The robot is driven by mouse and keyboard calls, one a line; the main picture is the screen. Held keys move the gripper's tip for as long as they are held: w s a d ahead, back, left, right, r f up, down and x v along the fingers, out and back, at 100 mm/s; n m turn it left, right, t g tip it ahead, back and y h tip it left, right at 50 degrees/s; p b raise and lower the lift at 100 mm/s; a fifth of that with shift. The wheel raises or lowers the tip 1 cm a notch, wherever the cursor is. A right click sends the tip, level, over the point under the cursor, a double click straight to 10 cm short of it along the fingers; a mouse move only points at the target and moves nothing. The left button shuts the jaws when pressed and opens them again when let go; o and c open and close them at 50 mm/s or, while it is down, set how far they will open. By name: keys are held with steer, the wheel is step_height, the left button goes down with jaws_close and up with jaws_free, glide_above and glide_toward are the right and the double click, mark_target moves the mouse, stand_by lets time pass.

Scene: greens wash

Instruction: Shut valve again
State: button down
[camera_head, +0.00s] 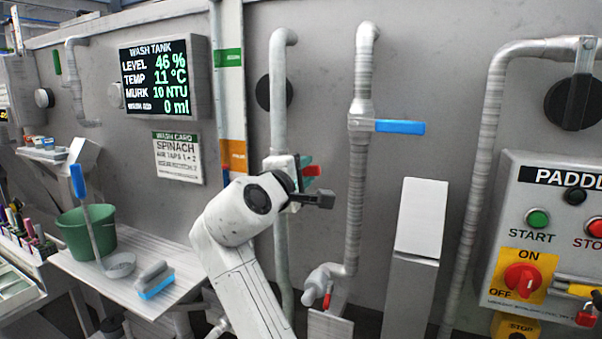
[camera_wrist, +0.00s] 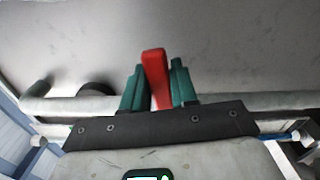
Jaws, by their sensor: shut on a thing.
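A red valve handle (camera_head: 313,170) sits on the left grey pipe (camera_head: 279,100) and sticks out to the right, across the pipe. In the wrist view the red handle (camera_wrist: 154,72) stands between my two green fingers. My gripper (camera_wrist: 157,84) is shut on the handle. In the head view my gripper (camera_head: 304,172) is at the pipe, and my arm hides part of the valve body. The fingers are mostly hidden there.
A blue lever (camera_head: 400,127) sticks out right from the middle pipe (camera_head: 357,190). A small red tap (camera_head: 327,297) is below. The wash tank display (camera_head: 155,78) reads level 46 %, wash 0 ml. A control panel (camera_head: 500,265) is at right, a green bucket (camera_head: 86,232) at left.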

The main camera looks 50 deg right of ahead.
steer(key=shift+f+m+b, duration=0.45)
steer(key=shift+f+m, duration=0.3)
steer(key=shift+m, duration=0.15)
steer(key=c, duration=1)
jaws_free()
steer(key=shift+o, duration=0.2)
steer(key=b+v, duration=0.2)
steer(key=v, duration=0.9)
